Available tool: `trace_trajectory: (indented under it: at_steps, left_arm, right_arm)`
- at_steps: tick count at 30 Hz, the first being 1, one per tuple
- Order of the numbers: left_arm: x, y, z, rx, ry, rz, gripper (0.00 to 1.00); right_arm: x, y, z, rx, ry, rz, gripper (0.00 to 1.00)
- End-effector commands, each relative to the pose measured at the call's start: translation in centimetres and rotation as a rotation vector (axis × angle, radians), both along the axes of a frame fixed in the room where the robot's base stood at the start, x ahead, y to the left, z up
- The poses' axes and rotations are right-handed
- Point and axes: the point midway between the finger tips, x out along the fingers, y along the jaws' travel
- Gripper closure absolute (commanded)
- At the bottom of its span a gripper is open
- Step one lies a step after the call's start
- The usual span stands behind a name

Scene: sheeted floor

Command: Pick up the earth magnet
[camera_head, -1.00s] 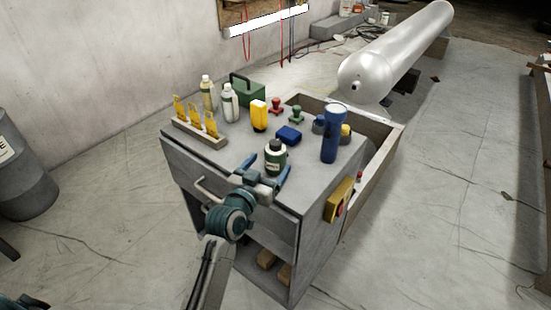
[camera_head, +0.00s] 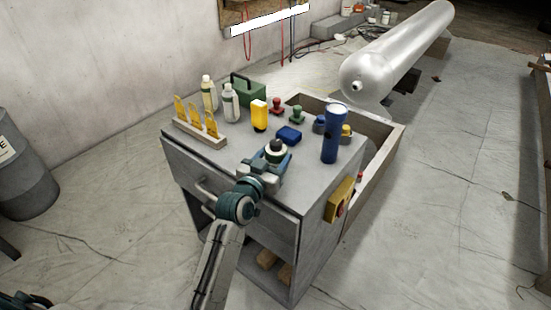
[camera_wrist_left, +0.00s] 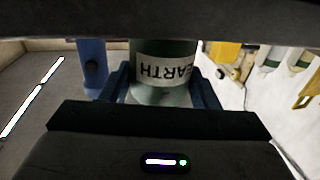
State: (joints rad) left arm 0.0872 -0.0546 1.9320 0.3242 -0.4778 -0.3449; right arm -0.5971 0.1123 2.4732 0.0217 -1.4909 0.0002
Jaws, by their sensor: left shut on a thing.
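The earth magnet is a dark green, bottle-like thing with a black top and a white band (camera_head: 276,149). It stands near the front edge of the grey cabinet top. In the left wrist view its band (camera_wrist_left: 168,70) reads "EARTH", upside down. My left gripper (camera_head: 268,167) is shut on it, with one blue finger on each side. In the head view the gripper hides most of its lower body.
Behind it on the cabinet top (camera_head: 230,163) are a blue block (camera_head: 289,135), a yellow bottle (camera_head: 259,116) and a blue cylinder (camera_head: 333,133). White bottles (camera_head: 230,103) and a rack with yellow tags (camera_head: 200,135) stand left. A wooden-walled bin (camera_head: 379,150) adjoins the right side.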

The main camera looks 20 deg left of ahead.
Motion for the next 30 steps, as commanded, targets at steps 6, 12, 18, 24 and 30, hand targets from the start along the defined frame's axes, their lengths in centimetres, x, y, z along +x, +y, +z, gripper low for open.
trace_trajectory:
  at_steps: [6,12,18,24,30]
  left_arm:
    - [0.0,0.0,0.7,-0.001,-0.004,0.000,0.78]
    - [0.0,0.0,2.8,0.000,-0.006,0.000,0.78]
    - [-2.4,1.4,3.8,0.006,-0.001,0.001,0.78]
    - [-7.3,4.3,4.3,0.010,0.000,-0.002,0.78]
    - [-11.0,6.5,4.7,0.007,0.001,-0.001,0.78]
  right_arm:
    - [-0.1,0.0,0.1,-0.001,0.004,-0.001,0.64]
    - [-0.6,-0.2,0.3,-0.011,0.033,-0.005,0.64]
    - [-0.6,-0.6,0.5,-0.025,0.048,-0.006,0.64]
    - [-0.6,-0.9,0.8,-0.036,0.053,-0.004,0.64]
    - [-0.8,-0.9,1.0,-0.039,0.066,-0.007,0.64]
